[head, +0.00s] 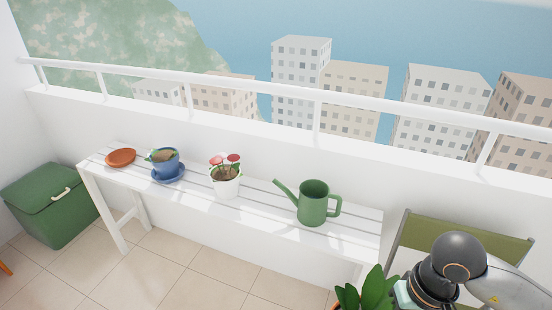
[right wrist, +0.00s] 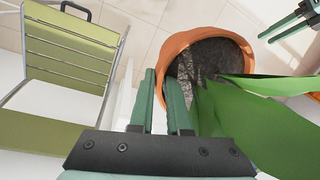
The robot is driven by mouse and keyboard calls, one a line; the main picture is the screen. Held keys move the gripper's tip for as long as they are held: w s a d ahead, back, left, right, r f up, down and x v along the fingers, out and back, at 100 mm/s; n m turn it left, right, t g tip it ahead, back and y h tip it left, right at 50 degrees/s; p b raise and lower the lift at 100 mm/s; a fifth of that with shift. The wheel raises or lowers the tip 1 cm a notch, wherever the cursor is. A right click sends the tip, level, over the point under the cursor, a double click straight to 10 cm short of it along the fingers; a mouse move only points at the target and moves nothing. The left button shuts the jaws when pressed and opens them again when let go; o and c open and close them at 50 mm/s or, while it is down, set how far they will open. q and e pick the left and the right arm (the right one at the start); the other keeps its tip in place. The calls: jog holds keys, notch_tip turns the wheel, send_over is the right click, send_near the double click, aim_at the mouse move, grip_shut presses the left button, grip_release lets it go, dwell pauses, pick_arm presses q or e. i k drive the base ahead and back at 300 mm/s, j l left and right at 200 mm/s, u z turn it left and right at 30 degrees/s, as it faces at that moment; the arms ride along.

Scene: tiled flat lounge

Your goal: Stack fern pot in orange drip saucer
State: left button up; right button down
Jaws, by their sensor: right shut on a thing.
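The orange drip saucer (head: 121,157) lies empty at the left end of the white slatted bench. The fern pot, a terracotta pot with dark soil and broad green leaves (head: 362,290), is at the bottom of the head view, mostly cut off. In the right wrist view its rim (right wrist: 178,45) and leaves (right wrist: 250,115) show large. My right gripper (right wrist: 162,75) is shut on the pot's rim, well away from the saucer. My left gripper (right wrist: 287,26) appears at the top right corner of the right wrist view, its fingers apart and empty.
A blue pot (head: 166,160) on a blue saucer stands just right of the orange saucer. A white flower pot (head: 227,187) and a green watering can (head: 313,203) stand further right. A green box (head: 50,205) is left of the bench; an olive chair (head: 480,240) is right.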

aim_at(122, 160)
jog(key=j, duration=0.3)
jog(key=i+j, duration=0.15)
jog(key=j, duration=0.15)
jog(key=i+j+u, duration=0.1)
jog(key=j, duration=0.3)
jog(key=i+j, duration=0.25)
jog(key=i+j+u, duration=0.15)
jog(key=j, duration=0.35)
jog(key=i+j+u, duration=0.1)
jog(key=i+j, duration=0.65)
jog(key=i+j+u, duration=0.15)
jog(key=i+j, duration=0.55)
jog(key=i, duration=0.15)
